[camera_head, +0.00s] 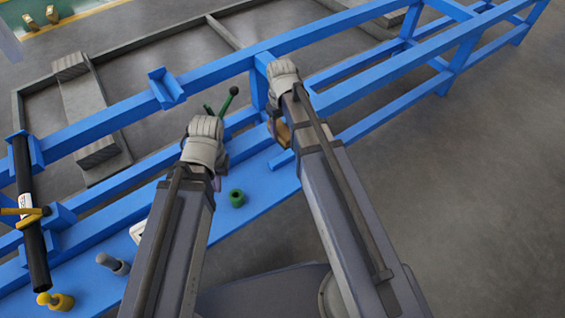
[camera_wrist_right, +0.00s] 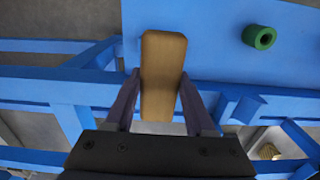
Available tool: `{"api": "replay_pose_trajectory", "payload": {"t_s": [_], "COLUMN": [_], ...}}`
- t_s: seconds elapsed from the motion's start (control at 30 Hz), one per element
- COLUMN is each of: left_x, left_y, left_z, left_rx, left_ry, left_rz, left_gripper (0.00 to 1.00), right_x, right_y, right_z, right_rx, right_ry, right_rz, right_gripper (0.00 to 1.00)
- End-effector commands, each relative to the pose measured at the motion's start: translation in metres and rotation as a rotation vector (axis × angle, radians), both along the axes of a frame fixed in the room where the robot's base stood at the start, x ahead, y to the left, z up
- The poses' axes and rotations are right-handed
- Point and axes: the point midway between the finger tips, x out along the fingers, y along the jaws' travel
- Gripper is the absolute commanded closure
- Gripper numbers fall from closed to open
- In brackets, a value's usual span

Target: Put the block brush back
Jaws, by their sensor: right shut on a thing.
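The block brush is a tan, wooden-looking block (camera_wrist_right: 163,75) with rounded corners, upright in the middle of the right wrist view. My right gripper (camera_wrist_right: 160,97) is shut on it, with one dark finger at each side. In the head view the brush (camera_head: 283,133) shows partly, beside my right arm and over the blue frame. No bristles show. My left gripper (camera_head: 217,183) is to the left, above the blue bench. Its fingers are mostly hidden by the wrist, so I cannot tell if it is open.
A blue shelf surface (camera_head: 262,190) carries a green hollow cylinder (camera_head: 237,197), a grey cylinder (camera_head: 113,264) and a yellow knobbed piece (camera_head: 57,301). A black pipe (camera_head: 29,215) crosses the frame at left. Blue rails (camera_head: 400,65) run behind my grippers. Floor at right is clear.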

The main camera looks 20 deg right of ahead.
Motion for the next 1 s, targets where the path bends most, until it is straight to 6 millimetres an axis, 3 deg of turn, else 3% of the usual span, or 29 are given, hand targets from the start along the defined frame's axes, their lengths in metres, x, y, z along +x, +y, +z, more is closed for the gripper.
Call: {"api": "replay_pose_trajectory", "payload": {"t_s": [0.33,0.7,1.0], "left_x": [0.0,0.0,0.0], "left_y": [0.0,0.0,0.0], "left_z": [-0.014,-0.066,-0.072], "left_rx": [0.0,0.0,0.0], "left_ry": [0.0,0.0,0.0], "left_rz": [0.0,0.0,0.0], "left_gripper": [1.0,1.0,1.0], "right_x": [-0.004,-0.004,-0.004], "right_y": [0.0,0.0,0.0], "right_z": [-0.014,-0.066,-0.072], "right_rx": [0.0,0.0,0.0], "right_ry": [0.0,0.0,0.0], "right_rz": [0.014,0.013,0.013], "right_gripper": [0.97,0.97,0.97]}}
